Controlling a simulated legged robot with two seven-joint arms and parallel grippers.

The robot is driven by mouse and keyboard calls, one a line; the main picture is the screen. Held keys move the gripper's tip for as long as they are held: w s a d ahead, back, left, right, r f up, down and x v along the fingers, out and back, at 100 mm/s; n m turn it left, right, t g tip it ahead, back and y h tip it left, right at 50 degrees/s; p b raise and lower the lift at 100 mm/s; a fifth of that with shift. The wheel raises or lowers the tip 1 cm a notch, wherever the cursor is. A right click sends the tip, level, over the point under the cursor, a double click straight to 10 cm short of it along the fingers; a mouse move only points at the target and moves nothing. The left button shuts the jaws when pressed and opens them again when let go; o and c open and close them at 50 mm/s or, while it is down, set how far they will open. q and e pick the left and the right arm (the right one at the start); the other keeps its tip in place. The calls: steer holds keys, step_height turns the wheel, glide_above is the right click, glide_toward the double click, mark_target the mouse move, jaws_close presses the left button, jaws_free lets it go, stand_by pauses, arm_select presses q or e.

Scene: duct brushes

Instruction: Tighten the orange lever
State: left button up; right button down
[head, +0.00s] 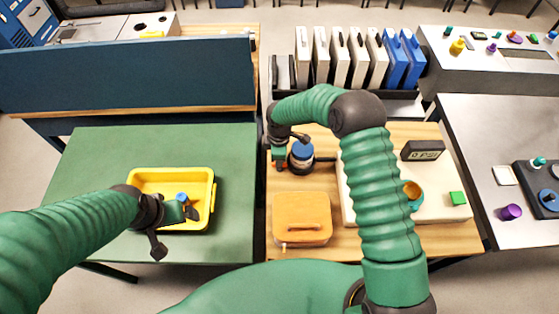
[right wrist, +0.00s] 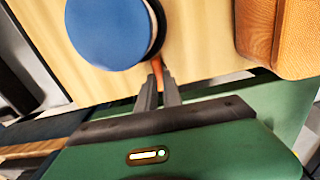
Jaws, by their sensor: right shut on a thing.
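The orange lever (right wrist: 158,68) shows in the right wrist view as a short orange piece beside a round blue-topped fixture (right wrist: 105,35). My right gripper (right wrist: 160,82) is shut on the lever, with its two grey fingers close together around it. In the head view my right gripper (head: 279,158) is just left of the blue-topped fixture (head: 301,153), and the lever is mostly hidden there. My left gripper (head: 176,226) is over the yellow tray (head: 210,178), its dark fingers spread apart.
A small blue-topped piece (head: 182,198) is in the tray by my left gripper. An orange box (head: 302,218) sits in front of the fixture. White and blue binders (head: 390,60) stand behind.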

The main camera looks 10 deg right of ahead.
arm_select(q)
steer(key=shift+f, duration=0.2)
arm_select(e)
steer(key=shift+s+f, duration=0.65)
steer(key=shift+f, duration=0.35)
steer(key=c, duration=1.7)
jaws_free()
step_height(320, 180, up, 8)
steer(key=w, duration=0.2)
arm_select(q)
steer(key=shift+w+d+f+b, duration=0.1)
steer(key=shift+w+f+b, duration=0.1)
steer(key=shift+w+f, duration=0.3)
steer(key=shift+w+f+b, duration=0.15)
steer(key=shift+w+f, duration=0.15)
steer(key=shift+w, duration=0.35)
arm_select(e)
step_height(320, 180, up, 11)
glide_above(280, 169)
steer(key=shift+w+a+f, duration=0.15)
arm_select(q)
steer(key=shift+s+d+r, duration=0.1)
steer(key=shift+s, duration=0.1)
arm_select(e)
steer(key=shift+s, duration=0.2)
